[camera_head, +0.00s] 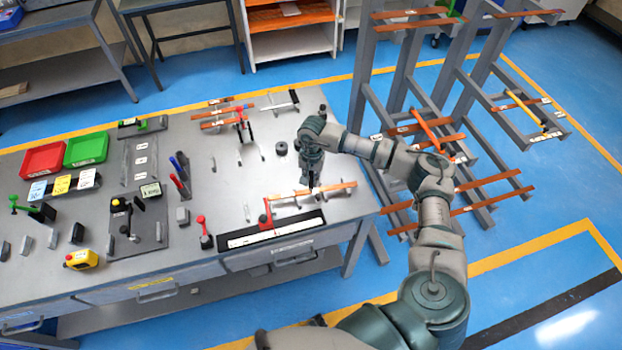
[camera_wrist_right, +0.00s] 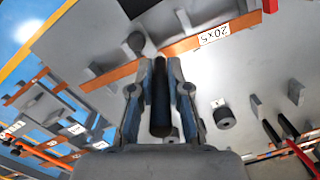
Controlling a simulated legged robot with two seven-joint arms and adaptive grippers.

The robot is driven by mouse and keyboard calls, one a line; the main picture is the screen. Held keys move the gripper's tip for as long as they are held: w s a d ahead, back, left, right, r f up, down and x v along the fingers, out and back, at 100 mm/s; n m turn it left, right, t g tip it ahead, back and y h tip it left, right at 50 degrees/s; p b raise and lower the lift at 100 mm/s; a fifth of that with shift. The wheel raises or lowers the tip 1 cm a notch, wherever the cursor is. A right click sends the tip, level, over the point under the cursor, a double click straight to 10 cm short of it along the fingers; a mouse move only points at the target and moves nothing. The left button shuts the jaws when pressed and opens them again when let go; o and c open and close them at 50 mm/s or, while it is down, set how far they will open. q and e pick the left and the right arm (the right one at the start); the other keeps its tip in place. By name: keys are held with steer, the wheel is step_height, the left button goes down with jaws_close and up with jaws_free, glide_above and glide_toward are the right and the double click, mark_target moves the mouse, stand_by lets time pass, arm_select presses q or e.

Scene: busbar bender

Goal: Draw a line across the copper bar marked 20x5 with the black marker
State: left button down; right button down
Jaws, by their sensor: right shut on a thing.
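The copper bar (camera_head: 340,187) lies across the right end of the grey workbench. In the right wrist view the bar (camera_wrist_right: 185,47) runs diagonally and carries a white 20x5 label (camera_wrist_right: 213,35). My right gripper (camera_head: 312,183) is over the middle of the bar, pointing down. In the wrist view its fingers (camera_wrist_right: 161,75) are closed around the dark marker (camera_wrist_right: 160,105), which points towards the bar. I cannot tell whether the marker tip touches the bar. No line is visible on the bar, though part of it is hidden. My left gripper is not in view.
A rack with copper bars (camera_head: 430,125) stands right of the bench (camera_head: 230,185).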

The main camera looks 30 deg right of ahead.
steer(key=shift+f+b, duration=0.4)
steer(key=shift+f, duration=0.1)
stand_by(0.4)
steer(key=shift+s+b, duration=0.1)
steer(key=shift+b, duration=0.2)
stand_by(0.7)
steer(key=shift+w+d+b, duration=0.25)
steer(key=shift+w+b, duration=0.85)
steer(key=shift+b, duration=0.4)
stand_by(1.7)
steer(key=shift+r, duration=0.2)
step_height(320, 180, up, 7)
steer(key=p, duration=0.3)
steer(key=shift+p, duration=0.4)
steer(key=shift+f, duration=0.15)
stand_by(0.5)
